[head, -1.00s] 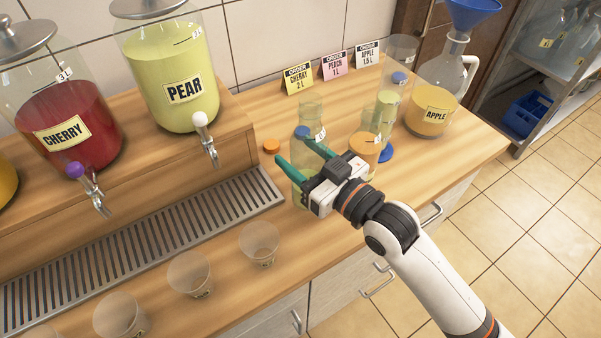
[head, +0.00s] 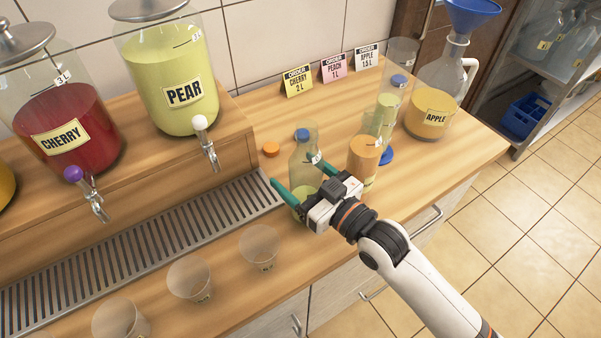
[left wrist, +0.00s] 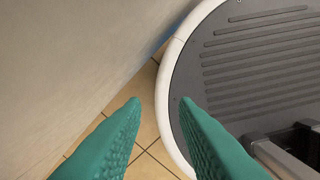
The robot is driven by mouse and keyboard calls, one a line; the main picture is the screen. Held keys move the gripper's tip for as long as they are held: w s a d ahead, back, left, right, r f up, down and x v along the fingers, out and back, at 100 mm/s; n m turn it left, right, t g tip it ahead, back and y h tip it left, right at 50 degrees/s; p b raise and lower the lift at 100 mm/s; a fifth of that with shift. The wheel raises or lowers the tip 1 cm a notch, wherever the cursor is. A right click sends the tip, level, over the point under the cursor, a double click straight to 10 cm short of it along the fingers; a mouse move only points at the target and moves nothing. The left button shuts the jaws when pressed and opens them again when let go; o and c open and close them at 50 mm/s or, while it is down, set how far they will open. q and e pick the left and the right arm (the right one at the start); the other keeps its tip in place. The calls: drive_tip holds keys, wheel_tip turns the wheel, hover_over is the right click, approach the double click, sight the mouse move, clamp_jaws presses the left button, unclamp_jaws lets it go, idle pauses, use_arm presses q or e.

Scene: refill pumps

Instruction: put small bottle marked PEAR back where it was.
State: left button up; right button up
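A clear bottle (head: 304,167) with a little pale green liquid low inside stands on the counter, upright. No PEAR marking is readable on it; a finger hides part of its lower side. My right gripper (head: 298,170) is around the bottle, its green fingers spread on either side. A large dispenser marked PEAR (head: 185,75) with pale green liquid stands on the raised shelf. My left gripper (left wrist: 158,103) shows only in the left wrist view, open and empty, above the floor.
An orange-filled container (head: 363,157), a tall pale green vessel (head: 388,112) and an APPLE jug (head: 431,108) stand right of the bottle. An orange cap (head: 271,149) lies left. Empty cups (head: 260,247) line the front, beside a drip grate (head: 150,240).

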drive_tip(key=b+v, duration=0.2)
drive_tip(key=v, duration=1)
drive_tip(key=shift+r, duration=0.25)
